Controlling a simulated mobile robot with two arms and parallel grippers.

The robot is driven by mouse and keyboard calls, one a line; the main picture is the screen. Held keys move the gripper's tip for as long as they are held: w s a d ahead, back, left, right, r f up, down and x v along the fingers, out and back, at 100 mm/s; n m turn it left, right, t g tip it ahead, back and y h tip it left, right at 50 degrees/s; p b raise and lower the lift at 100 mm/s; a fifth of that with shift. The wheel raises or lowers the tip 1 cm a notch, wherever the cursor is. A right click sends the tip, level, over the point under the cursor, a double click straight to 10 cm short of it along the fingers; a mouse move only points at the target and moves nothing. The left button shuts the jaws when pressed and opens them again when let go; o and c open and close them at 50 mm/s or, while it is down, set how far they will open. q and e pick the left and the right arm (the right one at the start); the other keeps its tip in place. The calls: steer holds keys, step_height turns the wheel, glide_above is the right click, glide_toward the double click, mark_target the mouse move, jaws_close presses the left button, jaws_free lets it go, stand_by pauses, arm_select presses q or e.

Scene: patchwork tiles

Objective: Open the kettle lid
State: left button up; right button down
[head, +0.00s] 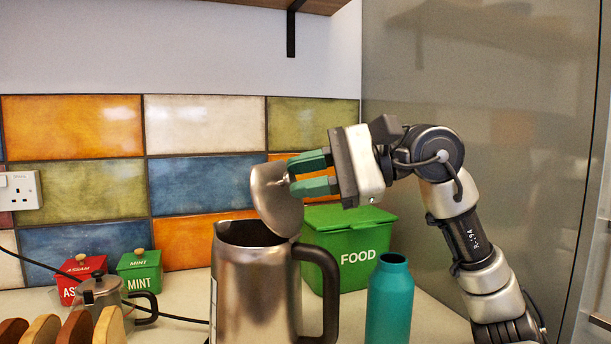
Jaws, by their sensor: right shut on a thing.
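The kettle (250,285) is a brushed metal jug with a black handle at its right, upright on the counter. Its metal lid (277,207) is raised and steeply tilted above the kettle's right rim, leaving the dark opening in view. Whether the lid still touches the rim or a hinge there, I cannot tell. My right gripper (312,174), with green fingers, comes in from the right and is shut on the lid's small knob. The fingers partly hide the knob. My left gripper is not in view.
A green FOOD bin (349,234) stands behind the kettle handle, and a teal bottle (389,305) stands to its right. The tiled wall is close behind.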

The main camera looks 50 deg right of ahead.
steer(key=shift+a+f, duration=0.1)
steer(key=shift+f, duration=0.15)
stand_by(0.3)
steer(key=c, duration=0.9)
jaws_free()
steer(key=shift+w, duration=0.1)
steer(key=shift+c, duration=0.2)
steer(key=shift+r, duration=0.1)
steer(key=shift+s+d, duration=0.2)
steer(key=shift+d, duration=0.1)
arm_select(q)
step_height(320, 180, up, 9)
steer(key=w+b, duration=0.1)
steer(key=b, duration=0.1)
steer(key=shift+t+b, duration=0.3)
arm_select(e)
steer(key=v, duration=1)
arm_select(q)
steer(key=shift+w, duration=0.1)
arm_select(e)
steer(key=shift+s+d+r, duration=0.1)
